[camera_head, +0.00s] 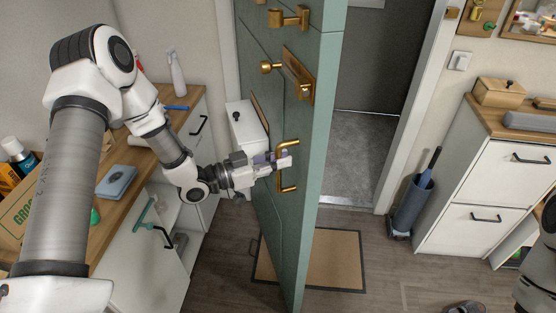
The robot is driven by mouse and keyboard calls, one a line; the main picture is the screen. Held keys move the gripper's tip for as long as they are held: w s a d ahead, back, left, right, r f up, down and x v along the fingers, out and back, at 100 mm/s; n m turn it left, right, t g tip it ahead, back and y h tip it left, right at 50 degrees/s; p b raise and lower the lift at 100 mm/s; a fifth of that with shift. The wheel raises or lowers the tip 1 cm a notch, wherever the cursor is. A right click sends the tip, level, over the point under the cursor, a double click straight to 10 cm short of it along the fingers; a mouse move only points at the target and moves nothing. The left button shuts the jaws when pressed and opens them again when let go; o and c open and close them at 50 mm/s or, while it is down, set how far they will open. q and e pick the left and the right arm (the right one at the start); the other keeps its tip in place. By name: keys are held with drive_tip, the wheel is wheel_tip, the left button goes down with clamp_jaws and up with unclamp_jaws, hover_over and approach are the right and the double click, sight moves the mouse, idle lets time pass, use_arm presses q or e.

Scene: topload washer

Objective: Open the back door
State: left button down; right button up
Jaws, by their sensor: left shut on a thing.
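The green back door (314,140) stands partly open in the middle of the head view, its edge facing me. A doorway with a grey floor beyond shows to its right. A brass handle (287,186) sits on the door's left face, below a brass knob and plate (298,75). My left gripper (284,160) reaches in from the left and is shut on the upper part of the brass handle. My right arm shows only in part at the lower right edge, and its gripper is out of view.
A wooden counter (118,215) with bottles and a box stands on the left, with a cabinet door open below. A doormat (338,258) lies under the door. A blue umbrella stand (411,205) and white cabinet (485,185) stand on the right.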

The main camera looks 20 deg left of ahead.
use_arm(q)
drive_tip(key=c, duration=1.1)
unclamp_jaws()
drive_tip(key=shift+c, duration=0.2)
drive_tip(key=v, duration=1.2)
drive_tip(key=shift+f, duration=0.1)
